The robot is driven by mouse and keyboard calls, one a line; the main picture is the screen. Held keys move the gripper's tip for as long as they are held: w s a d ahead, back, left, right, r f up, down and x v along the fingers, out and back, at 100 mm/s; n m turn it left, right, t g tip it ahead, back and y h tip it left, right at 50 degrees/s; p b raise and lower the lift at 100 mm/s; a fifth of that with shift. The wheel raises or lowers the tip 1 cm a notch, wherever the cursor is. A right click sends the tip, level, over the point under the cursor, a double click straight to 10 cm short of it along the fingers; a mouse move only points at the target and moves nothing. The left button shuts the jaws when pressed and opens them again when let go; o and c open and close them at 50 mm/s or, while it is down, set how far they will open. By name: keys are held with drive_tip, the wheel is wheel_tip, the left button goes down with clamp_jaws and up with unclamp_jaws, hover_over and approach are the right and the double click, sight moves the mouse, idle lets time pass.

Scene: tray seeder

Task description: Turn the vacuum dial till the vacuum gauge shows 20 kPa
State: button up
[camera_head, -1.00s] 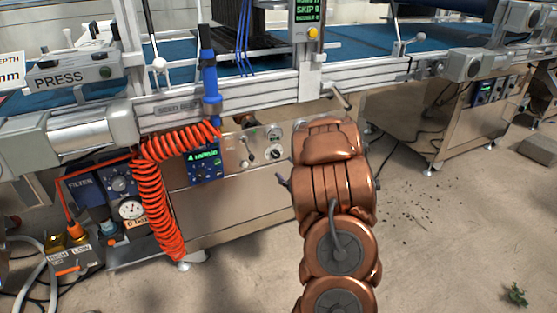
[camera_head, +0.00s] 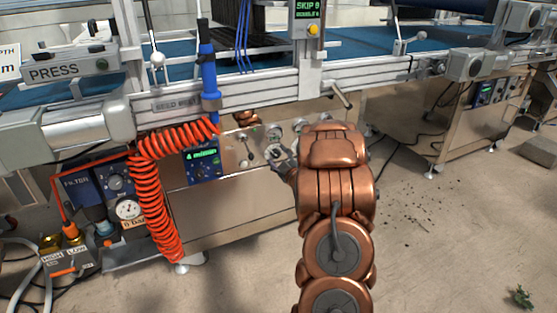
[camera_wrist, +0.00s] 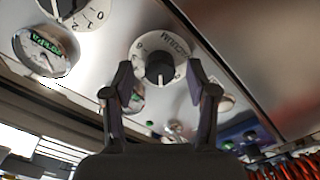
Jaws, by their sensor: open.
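The vacuum dial (camera_wrist: 147,50) is a round white plate with a black knob (camera_wrist: 160,67) and dark lettering on the steel panel. My gripper (camera_wrist: 165,80) is open in the wrist view, its two dark fingers either side of the knob's lower part in the picture. I cannot tell whether they touch it. A gauge (camera_wrist: 46,50) with a white face and green marks sits left of the dial; its reading is too blurred to tell. In the head view my gripper (camera_head: 281,157) is at the panel and partly covers the dial there.
Another numbered dial (camera_wrist: 78,10) is at the wrist view's top left. In the head view, a blue controller (camera_head: 202,165) and a coiled orange hose (camera_head: 158,200) are left of my gripper. The conveyor rail (camera_head: 250,93) runs above the panel.

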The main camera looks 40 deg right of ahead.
drive_tip(key=shift+c, duration=0.3)
clamp_jaws()
drive_tip(key=shift+r+m+p, duration=0.1)
drive_tip(key=shift+m+p, duration=0.3)
drive_tip(key=shift+p, duration=0.45)
drive_tip(key=shift+r+m+p, duration=0.15)
drive_tip(key=shift+m+p, duration=0.45)
drive_tip(key=shift+p, duration=0.5)
drive_tip(key=m+p, duration=0.2)
drive_tip(key=p, duration=0.1)
drive_tip(key=shift+r+p, duration=0.1)
drive_tip(key=shift+p, duration=0.25)
drive_tip(key=m+p, duration=0.3)
drive_tip(key=shift+f+m+p, duration=0.35)
drive_tip(key=shift+m+p, duration=0.55)
drive_tip(key=shift+p, duration=0.15)
